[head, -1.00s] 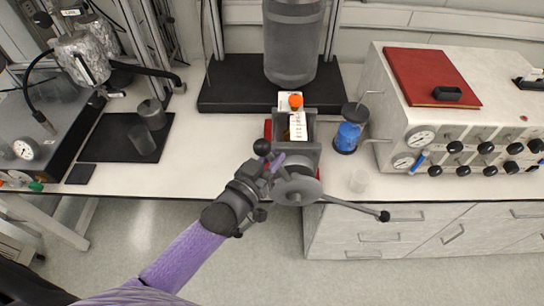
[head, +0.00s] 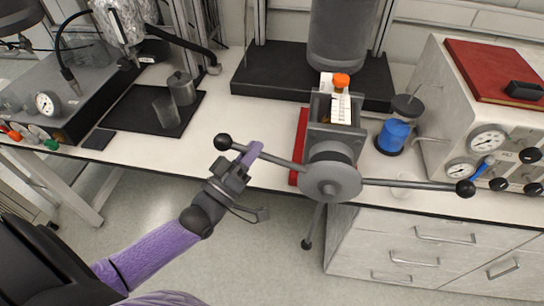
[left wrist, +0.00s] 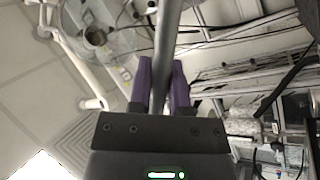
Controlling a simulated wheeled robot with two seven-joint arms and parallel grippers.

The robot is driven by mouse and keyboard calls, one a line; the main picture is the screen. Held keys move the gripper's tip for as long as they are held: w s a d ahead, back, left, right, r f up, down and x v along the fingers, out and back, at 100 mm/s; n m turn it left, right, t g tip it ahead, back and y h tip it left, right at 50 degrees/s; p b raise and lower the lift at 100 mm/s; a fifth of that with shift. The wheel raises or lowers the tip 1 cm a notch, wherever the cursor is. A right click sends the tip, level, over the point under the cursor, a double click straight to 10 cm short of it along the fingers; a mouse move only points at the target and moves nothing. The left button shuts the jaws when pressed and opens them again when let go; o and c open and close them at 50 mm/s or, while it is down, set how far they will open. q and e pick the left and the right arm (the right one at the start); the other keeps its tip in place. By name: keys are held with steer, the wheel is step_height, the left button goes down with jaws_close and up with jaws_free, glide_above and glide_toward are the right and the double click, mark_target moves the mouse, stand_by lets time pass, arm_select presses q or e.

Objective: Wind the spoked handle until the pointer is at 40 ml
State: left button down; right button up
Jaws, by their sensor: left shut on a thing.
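The spoked handle has a round grey hub (head: 330,183) and dark spokes ending in black balls. One spoke points left, one right and one down. My left gripper (head: 250,153), with purple fingers, is shut on the left spoke (head: 283,161), a little inside its ball (head: 223,142). In the left wrist view the spoke (left wrist: 167,45) runs between the purple fingers (left wrist: 162,80). Behind the hub, a grey housing holds a white scale (head: 341,107) with an orange cap (head: 341,80) above it. The pointer and scale figures are too small to read. My right gripper is out of view.
A bottle of blue liquid (head: 394,136) stands right of the housing. The right spoke's ball (head: 466,188) is close to a control box (head: 430,95) with gauges and knobs. Floor before the bench is clear.

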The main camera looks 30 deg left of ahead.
arm_select(q)
steer(key=a+f+n+t+y+b, duration=0.2)
steer(key=f+n+y+b, duration=0.6)
steer(key=f+n+b, duration=0.5)
steer(key=shift+s+a+f+b, duration=0.45)
steer(key=shift+a+f+b, duration=0.15)
steer(key=shift+f+b, duration=0.3)
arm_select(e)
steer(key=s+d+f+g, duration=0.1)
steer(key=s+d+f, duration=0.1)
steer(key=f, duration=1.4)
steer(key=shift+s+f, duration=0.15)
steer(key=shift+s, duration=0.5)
arm_select(q)
steer(key=c, duration=0.6)
jaws_free()
steer(key=shift+r, duration=0.1)
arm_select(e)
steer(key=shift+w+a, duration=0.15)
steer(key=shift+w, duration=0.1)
